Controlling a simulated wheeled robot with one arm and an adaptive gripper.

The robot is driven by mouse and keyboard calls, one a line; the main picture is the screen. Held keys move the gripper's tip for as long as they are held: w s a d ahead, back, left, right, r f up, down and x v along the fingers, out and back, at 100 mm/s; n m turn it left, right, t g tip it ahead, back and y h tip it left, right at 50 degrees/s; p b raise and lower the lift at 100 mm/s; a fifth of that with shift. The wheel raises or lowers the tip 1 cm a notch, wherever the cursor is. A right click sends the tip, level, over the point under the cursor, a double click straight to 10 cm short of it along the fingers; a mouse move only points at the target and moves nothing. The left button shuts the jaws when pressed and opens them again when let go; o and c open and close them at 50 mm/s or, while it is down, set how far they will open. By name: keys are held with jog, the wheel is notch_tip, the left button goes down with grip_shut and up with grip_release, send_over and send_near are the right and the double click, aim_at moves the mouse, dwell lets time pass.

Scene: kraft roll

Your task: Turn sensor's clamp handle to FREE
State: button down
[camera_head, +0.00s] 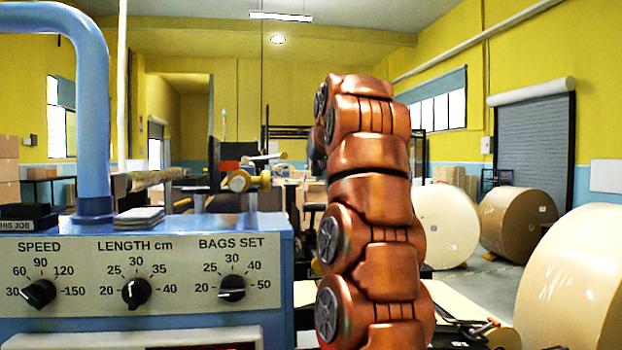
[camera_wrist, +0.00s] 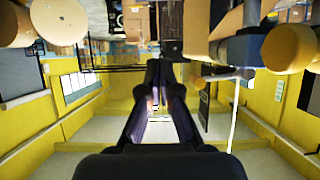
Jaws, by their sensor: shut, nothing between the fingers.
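In the wrist view my gripper (camera_wrist: 160,64) points away from the camera, its two dark fingers converging at the tips with nothing held. In the head view my copper arm stands upright and hides the gripper. Left of the arm, behind the blue machine, a small assembly has a dark upright bracket (camera_head: 214,165), a tan round knob (camera_head: 239,181) and a cream-tipped lever (camera_head: 268,157). I cannot tell which part is the sensor's clamp handle, and no FREE marking is readable. My gripper is apart from the parts seen in the wrist view.
The blue machine panel (camera_head: 265,245) with SPEED, LENGTH and BAGS SET knobs fills the front left, under a thick blue pipe (camera_head: 93,120). Large paper rolls (camera_head: 447,228) stand on the right. The wrist view, upside down, shows a tan cylinder (camera_wrist: 286,47) at upper right.

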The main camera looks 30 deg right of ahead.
jog(key=p, duration=0.1)
send_over(313, 215)
jog(key=w+d, duration=0.1)
jog(key=w, duration=0.1)
notch_tip(313, 215, down, 4)
jog(key=shift+f, duration=0.3)
jog(key=shift+s, duration=0.25)
jog(key=shift+s+a+f, duration=0.1)
jog(key=shift+s+f, duration=0.1)
jog(key=shift+f, duration=0.1)
jog(key=shift+s+a+f, duration=0.35)
jog(key=shift+s+f, duration=0.25)
jog(key=shift+s, duration=0.1)
jog(key=shift+s+f+p, duration=0.15)
jog(key=shift+f+p, duration=0.1)
jog(key=shift+p, duration=0.05)
jog(key=shift+s+a+f+b, duration=0.15)
jog(key=shift+f+b, duration=0.1)
jog(key=shift+b, duration=0.15)
